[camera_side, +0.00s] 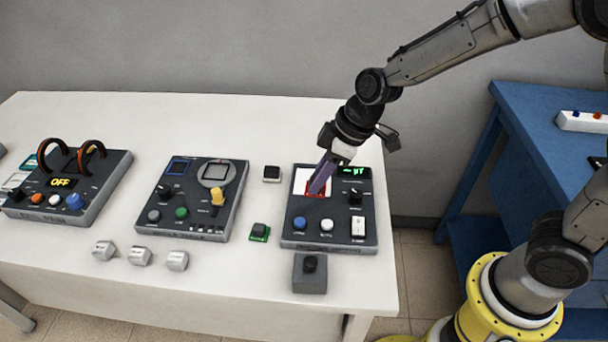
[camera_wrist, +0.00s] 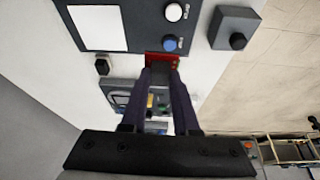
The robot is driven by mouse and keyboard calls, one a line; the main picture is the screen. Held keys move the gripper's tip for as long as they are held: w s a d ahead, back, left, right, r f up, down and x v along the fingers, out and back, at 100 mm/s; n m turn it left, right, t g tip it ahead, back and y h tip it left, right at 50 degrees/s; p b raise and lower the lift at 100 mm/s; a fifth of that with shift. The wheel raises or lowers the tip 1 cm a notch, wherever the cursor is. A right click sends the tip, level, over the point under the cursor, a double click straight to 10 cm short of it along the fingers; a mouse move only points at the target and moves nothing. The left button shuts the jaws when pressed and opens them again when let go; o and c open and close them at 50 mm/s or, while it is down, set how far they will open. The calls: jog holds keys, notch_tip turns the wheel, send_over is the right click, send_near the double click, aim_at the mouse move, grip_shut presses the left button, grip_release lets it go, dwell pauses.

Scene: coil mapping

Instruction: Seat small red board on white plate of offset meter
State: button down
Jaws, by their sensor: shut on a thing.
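The small red board (camera_side: 315,194) is between the fingertips of my gripper (camera_side: 319,186), which is shut on it. In the side view it appears over the lower part of the white plate (camera_side: 300,175) of the offset meter (camera_side: 340,228). In the wrist view the red board (camera_wrist: 153,58) is at the tips of my gripper (camera_wrist: 160,70), by the meter's edge and the blue button. There the white plate (camera_wrist: 97,28) is bare and apart from the board, to the upper left. The fingers hide part of the board. I cannot tell its height above the meter.
A grey box with a black knob (camera_side: 310,273) stands in front of the meter. A green board with a dark block (camera_side: 260,231) and a small black-topped block (camera_side: 271,173) lie to its left. Another meter (camera_side: 192,199) stands further left.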

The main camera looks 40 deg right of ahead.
jog(key=shift+s+r, duration=0.1)
jog(key=shift+s, duration=0.1)
jog(key=w+d+f, duration=0.3)
jog(key=w+d, duration=0.5)
jog(key=w, duration=0.2)
jog(key=shift+s+a+f, duration=0.15)
jog(key=shift+f, duration=1.2)
jog(key=shift+s+a+f, duration=0.1)
jog(key=shift+a+f, duration=0.05)
jog(key=shift+f, duration=1.2)
jog(key=shift+f, duration=0.5)
jog(key=c, duration=0.6)
grip_release()
jog(key=shift+o, duration=0.3)
